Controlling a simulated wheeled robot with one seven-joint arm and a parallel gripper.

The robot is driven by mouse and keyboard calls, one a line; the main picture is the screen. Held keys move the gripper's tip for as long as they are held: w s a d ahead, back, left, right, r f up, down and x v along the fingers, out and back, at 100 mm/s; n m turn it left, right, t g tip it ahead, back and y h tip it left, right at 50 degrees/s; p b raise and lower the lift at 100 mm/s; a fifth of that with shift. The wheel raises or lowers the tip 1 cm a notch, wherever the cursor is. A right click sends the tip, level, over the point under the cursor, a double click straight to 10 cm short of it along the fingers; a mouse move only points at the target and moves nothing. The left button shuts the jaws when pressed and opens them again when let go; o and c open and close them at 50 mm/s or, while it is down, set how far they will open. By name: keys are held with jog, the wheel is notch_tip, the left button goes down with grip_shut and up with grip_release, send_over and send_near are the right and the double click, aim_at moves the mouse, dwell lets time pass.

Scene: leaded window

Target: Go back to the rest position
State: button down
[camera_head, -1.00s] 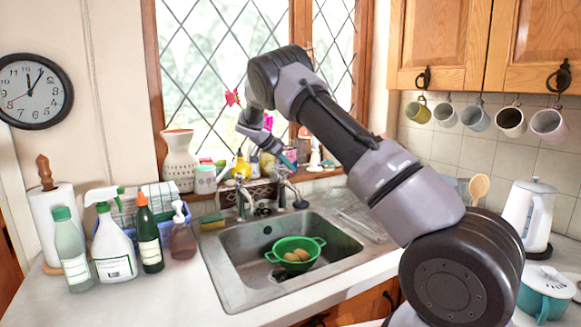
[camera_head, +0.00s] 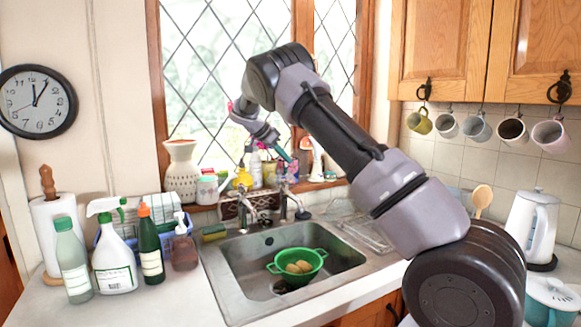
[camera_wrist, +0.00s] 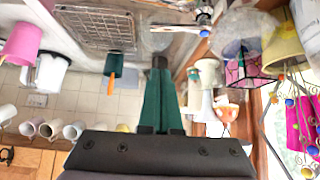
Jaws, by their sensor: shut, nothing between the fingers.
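My gripper (camera_head: 288,157) is up in front of the leaded window, over the back of the sink near the sill. Its two dark green fingers are together with nothing between them. In the wrist view the fingers (camera_wrist: 160,75) reach up the middle of the picture, touching along their length. My arm is bent, with its elbow high before the window and the forearm sloping down to the gripper.
The sink (camera_head: 235,275) holds a green colander (camera_head: 315,268) with brown items inside. Bottles, including a white spray bottle (camera_head: 113,262), stand left of it. Pots, including a white vase (camera_head: 181,172), crowd the sill. A kettle (camera_head: 530,225) stands right; mugs (camera_head: 512,131) hang behind.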

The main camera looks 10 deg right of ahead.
jog(key=s+d+r+n+y, duration=0.2)
jog(key=s+d+r+y, duration=0.4)
jog(key=s, duration=0.5)
jog(key=s+d+r+n+y, duration=0.15)
jog(key=s+d+r, duration=0.25)
jog(key=s+r, duration=0.45)
jog(key=s+a+f+n+t+y, duration=0.1)
jog(key=s+n+t, duration=0.1)
jog(key=s, duration=1.2)
jog(key=s+a+f+n+t+y, duration=0.1)
jog(key=s+n, duration=0.3)
jog(key=s, duration=1)
jog(key=shift+a+t, duration=0.4)
jog(key=shift+t, duration=0.2)
